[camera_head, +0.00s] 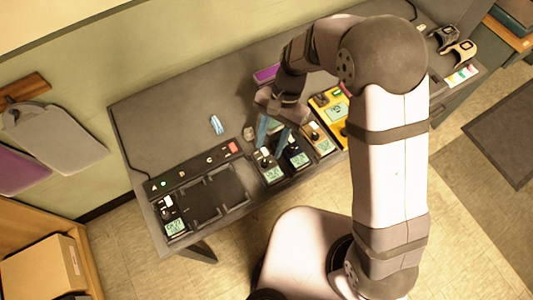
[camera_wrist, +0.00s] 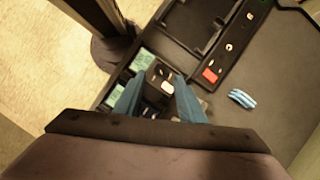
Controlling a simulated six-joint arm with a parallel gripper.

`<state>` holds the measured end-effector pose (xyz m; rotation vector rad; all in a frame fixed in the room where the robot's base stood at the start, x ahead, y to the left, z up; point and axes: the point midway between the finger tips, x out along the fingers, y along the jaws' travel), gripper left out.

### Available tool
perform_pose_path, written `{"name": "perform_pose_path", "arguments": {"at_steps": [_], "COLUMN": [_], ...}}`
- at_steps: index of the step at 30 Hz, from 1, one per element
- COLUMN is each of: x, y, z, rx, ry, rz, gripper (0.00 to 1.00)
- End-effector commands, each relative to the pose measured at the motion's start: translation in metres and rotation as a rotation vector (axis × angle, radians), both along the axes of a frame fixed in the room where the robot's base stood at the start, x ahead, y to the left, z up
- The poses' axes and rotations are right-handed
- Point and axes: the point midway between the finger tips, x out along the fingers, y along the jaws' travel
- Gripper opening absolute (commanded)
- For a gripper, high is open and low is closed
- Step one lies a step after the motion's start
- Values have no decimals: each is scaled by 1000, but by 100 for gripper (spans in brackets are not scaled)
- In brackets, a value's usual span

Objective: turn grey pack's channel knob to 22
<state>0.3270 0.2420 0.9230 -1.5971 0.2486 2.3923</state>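The pack I take to be the grey pack (camera_head: 270,175) stands at the right end of the dark rack, its green display facing the front edge. In the wrist view its green display (camera_wrist: 144,59) shows, but I cannot read the number. A dark top with a small pale knob-like part (camera_wrist: 167,86) lies between my fingertips. My gripper (camera_head: 272,146) points down over this pack. Its blue fingers (camera_wrist: 160,80) are apart, one on each side of the pack's top. I cannot tell whether they touch anything.
A dark pack (camera_head: 298,157) stands close at right, then a tan pack (camera_head: 320,142) and a yellow device (camera_head: 332,106). The rack (camera_head: 220,188) holds another pack (camera_head: 172,222) at its left end. A blue-white item (camera_head: 216,125) lies behind. The table's back left is clear.

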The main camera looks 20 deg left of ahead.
Motion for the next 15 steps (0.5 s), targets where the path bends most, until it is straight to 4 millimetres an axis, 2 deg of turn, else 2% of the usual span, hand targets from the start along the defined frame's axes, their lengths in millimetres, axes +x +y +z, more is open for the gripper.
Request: {"name": "perform_pose_path", "arguments": {"at_steps": [9, 15], "x": [-15, -19], "y": [5, 6], "z": [-36, -47], "rx": [-1, 1], "ry": [2, 0], "rz": [2, 2], "gripper": [36, 36]}}
